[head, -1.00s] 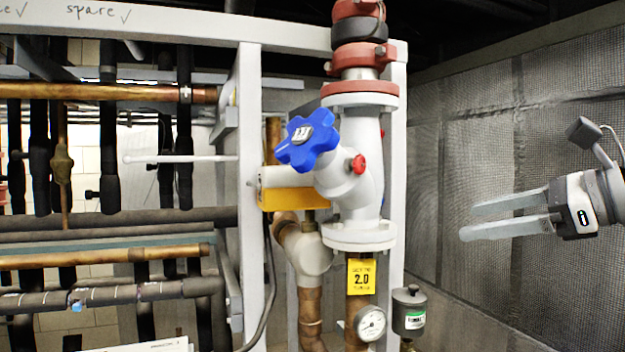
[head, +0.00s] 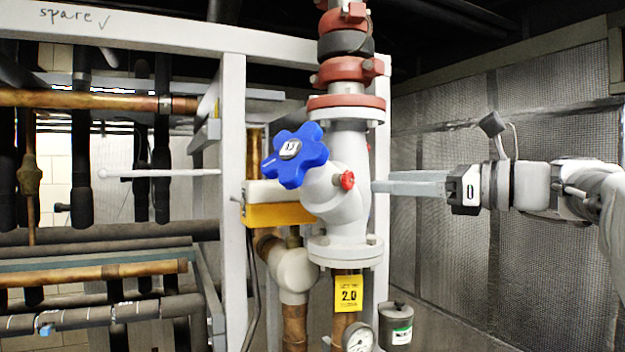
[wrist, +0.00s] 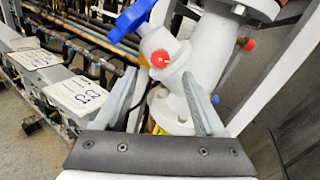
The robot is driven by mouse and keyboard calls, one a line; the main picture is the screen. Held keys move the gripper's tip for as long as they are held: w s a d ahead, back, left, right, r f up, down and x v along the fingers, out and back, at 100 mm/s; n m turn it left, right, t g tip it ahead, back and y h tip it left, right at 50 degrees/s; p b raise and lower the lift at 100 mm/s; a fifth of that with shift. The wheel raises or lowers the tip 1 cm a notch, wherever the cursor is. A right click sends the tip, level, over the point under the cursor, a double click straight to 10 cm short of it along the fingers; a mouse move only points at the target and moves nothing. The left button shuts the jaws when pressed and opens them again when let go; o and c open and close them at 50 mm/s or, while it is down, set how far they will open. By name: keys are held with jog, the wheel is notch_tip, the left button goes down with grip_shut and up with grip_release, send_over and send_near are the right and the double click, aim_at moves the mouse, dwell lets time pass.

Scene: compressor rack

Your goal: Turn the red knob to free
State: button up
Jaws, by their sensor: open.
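The small red knob (head: 347,181) sits on the right side of the white valve body (head: 338,205). In the wrist view the red knob (wrist: 160,58) faces the camera, ahead of and between my fingers. A second red cap (wrist: 249,44) shows to its right on the pipe. My gripper (head: 378,186) comes in level from the right in the head view, its tips just right of the knob. In the wrist view my gripper (wrist: 163,90) has its two fingers spread apart with nothing between them. I cannot tell the exact gap from the tips to the knob.
A blue star-shaped handwheel (head: 294,155) is left of the knob on the same valve. A yellow block (head: 280,214) lies below it. A pressure gauge (head: 359,338) and a grey canister (head: 396,324) are lower right. A white frame post (head: 232,200) stands left.

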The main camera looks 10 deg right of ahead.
aim_at(351, 180)
jog(key=x, duration=0.6)
jog(key=shift+w+a, duration=0.15)
jog(key=shift+a, duration=0.05)
jog(key=shift+c, duration=0.2)
grip_shut()
